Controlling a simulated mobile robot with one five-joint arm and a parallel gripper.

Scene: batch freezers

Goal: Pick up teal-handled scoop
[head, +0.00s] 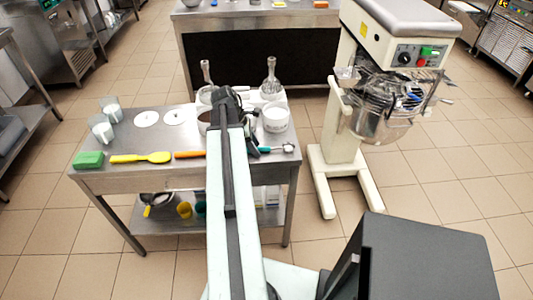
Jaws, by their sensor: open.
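The teal-handled scoop (287,149) lies near the front right edge of the steel table (130,177). Its metal head points right and its teal handle points left. My arm reaches over the table, and my gripper (254,151) is open, close to the left end of the handle. It is too small and partly hidden behind my arm to tell whether the fingers are around the handle or touching it.
On the table are a green block (88,160), a yellow spatula (141,157), an orange-handled tool (189,154), glass jars (102,128), a white tub (276,117) and flasks (271,80). A large mixer (383,85) stands right. Tiled floor is free in front.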

